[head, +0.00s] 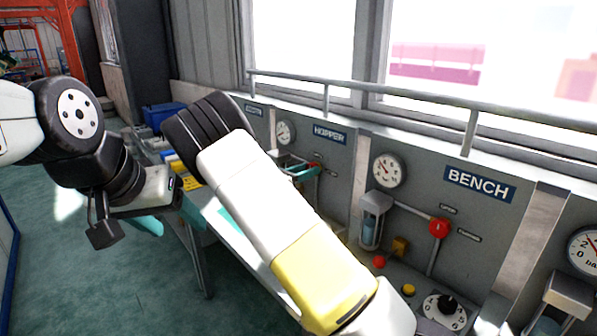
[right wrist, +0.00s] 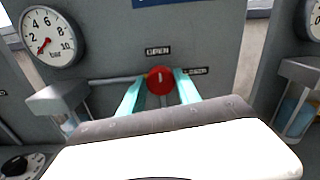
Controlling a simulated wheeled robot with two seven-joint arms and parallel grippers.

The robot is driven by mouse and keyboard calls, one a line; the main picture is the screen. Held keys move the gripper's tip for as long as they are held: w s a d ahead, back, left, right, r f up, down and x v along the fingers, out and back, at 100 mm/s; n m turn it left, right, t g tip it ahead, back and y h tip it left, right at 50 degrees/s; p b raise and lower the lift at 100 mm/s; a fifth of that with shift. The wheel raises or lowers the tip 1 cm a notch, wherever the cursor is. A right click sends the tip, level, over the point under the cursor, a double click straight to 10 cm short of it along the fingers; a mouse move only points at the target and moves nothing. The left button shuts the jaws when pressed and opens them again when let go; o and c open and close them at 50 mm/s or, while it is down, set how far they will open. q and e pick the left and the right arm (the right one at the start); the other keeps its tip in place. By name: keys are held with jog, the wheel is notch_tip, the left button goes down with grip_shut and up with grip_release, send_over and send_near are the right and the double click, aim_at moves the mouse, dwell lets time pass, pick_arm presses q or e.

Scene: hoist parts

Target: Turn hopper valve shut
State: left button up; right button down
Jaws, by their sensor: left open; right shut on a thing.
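The hopper valve is a round red knob (right wrist: 160,79) on a grey panel in the right wrist view. Its pale mark looks roughly upright, towards the OPEN label (right wrist: 158,50); a second label (right wrist: 196,71) sits to its right. My right gripper (right wrist: 160,88) has its teal fingers on either side of the knob, shut on it. In the head view my right gripper (head: 304,171) is at the panel under the HOPPER sign (head: 330,133), partly hidden by my arm. My left gripper (head: 147,222) is open and empty at the left, away from the panels.
The BENCH panel (head: 479,184) to the right has its own red valve (head: 438,227), a gauge (head: 388,170) and a black dial (head: 447,306). A rail (head: 400,97) runs above the panels. A blue bin (head: 163,116) stands further back. The floor at left is clear.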

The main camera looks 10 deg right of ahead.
jog(key=shift+s+f+m, duration=0.1)
jog(key=shift+m, duration=4.15)
jog(key=shift+s+f+m, duration=0.1)
jog(key=shift+m, duration=4.15)
jog(key=c, duration=0.9)
grip_release()
jog(key=shift+o, duration=0.2)
